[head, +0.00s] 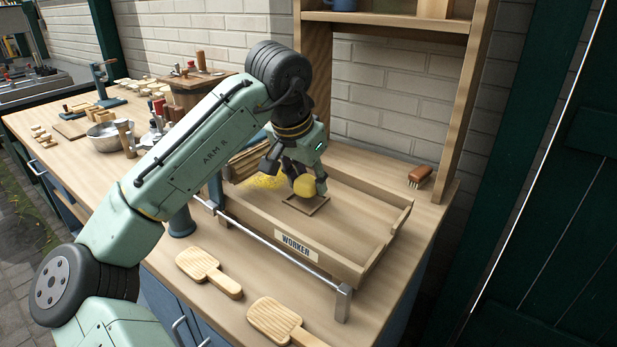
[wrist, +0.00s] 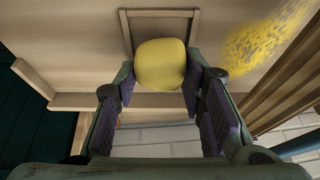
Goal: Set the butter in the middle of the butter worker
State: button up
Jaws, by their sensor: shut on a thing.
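The butter (head: 304,185) is a smooth yellow lump held between the fingertips of my gripper (head: 297,180). In the wrist view the butter (wrist: 160,64) sits between the two finger pads (wrist: 160,78). The butter worker (head: 345,264) is a shallow wooden tray with low walls and a "WORKER" label on its front. A small square wooden frame (head: 318,210) lies on its floor, just below the butter in the head view. Part of this frame (wrist: 193,30) shows behind the butter in the wrist view. I cannot tell whether the butter touches the floor.
Yellow grains (head: 263,182) lie left of the frame inside the tray. A metal rail (head: 270,243) runs along the tray's front. Two wooden paddles (head: 208,270) (head: 277,320) lie in front. A brush (head: 420,176) lies at the right, near the shelf upright (head: 466,100).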

jog(key=shift+f+b, duration=0.35)
jog(key=shift+f, duration=0.35)
jog(key=shift+r+p, duration=0.15)
jog(key=shift+p, duration=0.15)
dwell(0.5)
jog(key=o, duration=1.2)
jog(key=c, duration=0.4)
jog(key=shift+o, duration=0.2)
